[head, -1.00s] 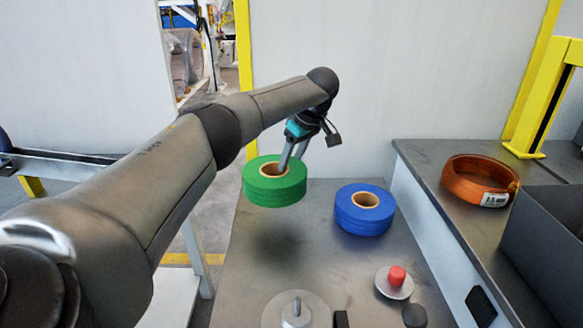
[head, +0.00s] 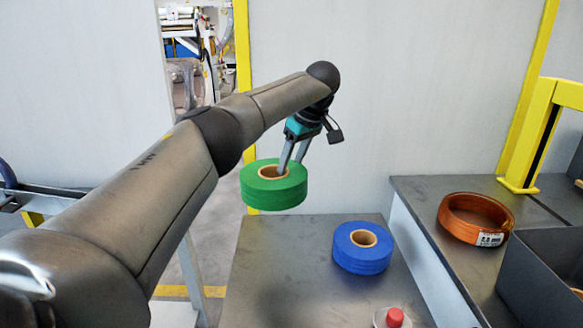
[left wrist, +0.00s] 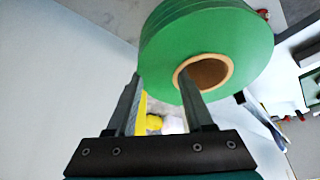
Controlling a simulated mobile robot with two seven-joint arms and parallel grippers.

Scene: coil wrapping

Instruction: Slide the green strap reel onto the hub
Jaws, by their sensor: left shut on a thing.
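The green strap reel (head: 258,195) hangs in the air above the left part of the grey table in the head view. My left gripper (head: 289,168) is shut on its ring wall, with one finger in the brown core and the other outside. In the left wrist view the green reel (left wrist: 225,45) fills the upper middle, its core opening facing the camera, with the fingers (left wrist: 165,95) on either side of its wall. I cannot make out the hub in the head view now. My right gripper is not in view.
A blue reel (head: 350,255) lies on the grey table (head: 290,240). A red-topped knob (head: 394,317) is at the bottom edge. An orange coil (head: 462,232) lies on the raised right counter, beside a dark bin (head: 540,265) and a yellow post (head: 535,130).

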